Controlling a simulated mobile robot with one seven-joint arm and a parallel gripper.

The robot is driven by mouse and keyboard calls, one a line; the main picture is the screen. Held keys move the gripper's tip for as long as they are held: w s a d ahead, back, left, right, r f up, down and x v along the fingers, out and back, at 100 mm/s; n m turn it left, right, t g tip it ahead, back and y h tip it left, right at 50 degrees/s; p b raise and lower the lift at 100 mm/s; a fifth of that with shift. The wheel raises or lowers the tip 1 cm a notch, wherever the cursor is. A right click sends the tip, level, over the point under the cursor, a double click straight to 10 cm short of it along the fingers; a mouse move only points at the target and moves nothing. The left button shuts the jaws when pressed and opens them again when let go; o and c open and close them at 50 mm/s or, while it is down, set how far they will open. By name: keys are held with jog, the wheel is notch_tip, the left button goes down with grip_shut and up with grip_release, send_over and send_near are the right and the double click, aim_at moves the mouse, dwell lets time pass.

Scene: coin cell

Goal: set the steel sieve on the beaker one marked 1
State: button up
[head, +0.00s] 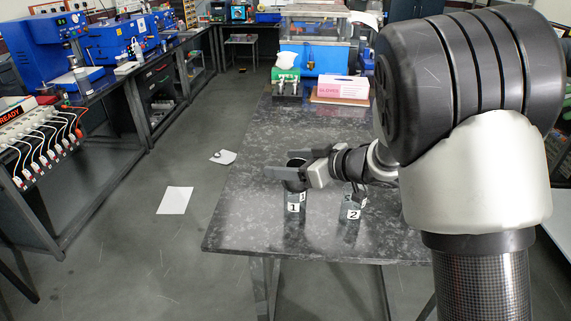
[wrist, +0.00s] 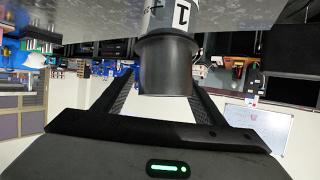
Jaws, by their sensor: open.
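The steel sieve (head: 294,185) shows as a dark round cup, upright at the mouth of the beaker marked 1 (head: 293,208). In the wrist view, which is upside down, the sieve (wrist: 165,66) lines up with the beaker (wrist: 166,18) and appears to meet it with no visible gap. My gripper (head: 290,165) is open, its two fingers on either side of the sieve's upper part. In the wrist view, my gripper (wrist: 162,103) shows clear space between fingers and sieve. A finger hides part of the sieve in the head view.
The beaker marked 2 (head: 352,208) stands just right of beaker 1, below my wrist. Both are on a dark speckled table (head: 255,215). A pink-and-white glove box (head: 343,88) and a green-and-white item (head: 286,80) stand at the back. The table's left side is clear.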

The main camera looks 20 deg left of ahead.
jog(key=d+r+m+t+h, duration=0.3)
jog(key=d+r, duration=0.2)
jog(key=d, duration=0.5)
jog(key=d+r+m+t+h+p, duration=0.1)
jog(key=d+r+m+t+h, duration=0.25)
jog(key=d+r, duration=0.45)
jog(key=d+r+m+t+h, duration=0.2)
jog(key=d+r+h, duration=0.1)
jog(key=d, duration=0.9)
jog(key=s+d+f+m+g+h, duration=0.1)
jog(key=s+d+m+g+h, duration=0.25)
jog(key=s+d, duration=0.45)
jog(key=s+a+f+m+g, duration=0.1)
jog(key=s+f+g, duration=0.1)
jog(key=s, duration=0.7)
jog(key=s+a+f+m+g, duration=0.1)
jog(key=s+a+f+g, duration=0.1)
jog(key=s, duration=0.6)
jog(key=shift+s+a+f, duration=0.25)
jog(key=shift+s+f, duration=0.15)
jog(key=shift+f, duration=0.05)
